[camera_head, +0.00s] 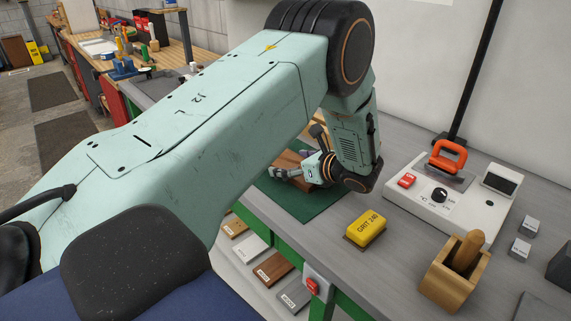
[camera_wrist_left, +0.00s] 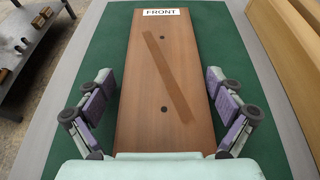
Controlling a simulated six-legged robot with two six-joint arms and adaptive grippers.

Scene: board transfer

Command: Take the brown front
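The brown front (camera_wrist_left: 140,60) is a flat wooden board with a white "FRONT" label at its far end, two dark holes and a darker diagonal stripe. It lies on the green mat (camera_wrist_left: 100,40). In the head view the front (camera_head: 288,159) is mostly hidden behind my left arm. My left gripper (camera_wrist_left: 158,88) is open, one finger on each side of the board, with visible gaps to both edges. In the head view the left gripper (camera_head: 300,170) is low over the green mat (camera_head: 312,208). My right gripper is not in view.
A yellow "GRIT 240" block (camera_head: 366,228), a wooden holder (camera_head: 452,278) and a white control unit (camera_head: 440,205) with an orange-handled tool (camera_head: 447,157) stand to the right. Labelled boards, one of them brown (camera_head: 272,268), sit below the table edge near a red button (camera_head: 312,286).

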